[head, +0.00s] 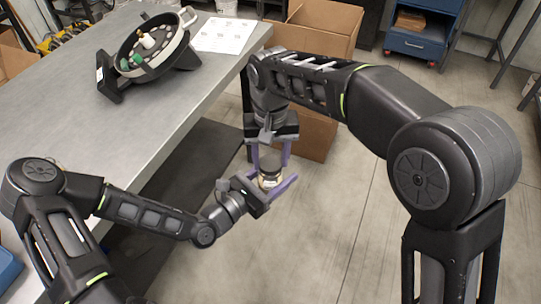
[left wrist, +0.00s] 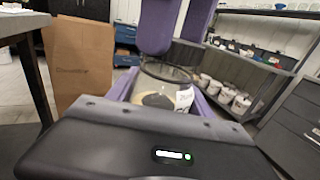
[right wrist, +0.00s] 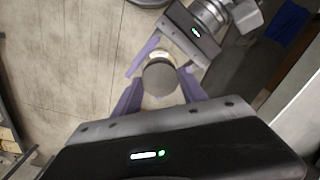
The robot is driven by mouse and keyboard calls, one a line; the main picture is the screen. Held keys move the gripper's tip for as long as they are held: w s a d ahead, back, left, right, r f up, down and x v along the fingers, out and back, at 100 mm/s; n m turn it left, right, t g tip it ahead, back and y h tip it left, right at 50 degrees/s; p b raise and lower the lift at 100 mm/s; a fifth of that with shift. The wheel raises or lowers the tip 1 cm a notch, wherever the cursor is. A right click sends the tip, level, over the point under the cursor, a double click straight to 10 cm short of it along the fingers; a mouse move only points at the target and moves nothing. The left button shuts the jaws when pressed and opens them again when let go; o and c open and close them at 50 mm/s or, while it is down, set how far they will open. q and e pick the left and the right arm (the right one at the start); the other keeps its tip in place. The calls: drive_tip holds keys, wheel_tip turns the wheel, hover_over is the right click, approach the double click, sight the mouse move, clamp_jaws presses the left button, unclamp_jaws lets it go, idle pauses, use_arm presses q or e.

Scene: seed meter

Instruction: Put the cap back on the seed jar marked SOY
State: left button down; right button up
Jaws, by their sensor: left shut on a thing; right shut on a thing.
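The clear seed jar (left wrist: 155,99) is upright between the purple fingers of my left gripper (head: 272,185), which is shut on it. Pale contents and a white label (left wrist: 184,98) show; the label's print is too small to read. My right gripper (head: 270,148) points down right above the jar. In the right wrist view a round grey cap (right wrist: 160,78) sits between its fingers, and it is shut on the cap. A pale part of the jar (right wrist: 159,54) shows just beyond the cap. I cannot tell whether cap and jar touch.
Both grippers are off the table's edge, over open floor. On the metal table (head: 130,135) stand a round black seed meter (head: 150,45) and a printed sheet (head: 222,36). Cardboard boxes (head: 325,22) and a blue cabinet (head: 422,42) stand behind.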

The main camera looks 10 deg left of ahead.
drive_tip(key=shift+f, duration=0.4)
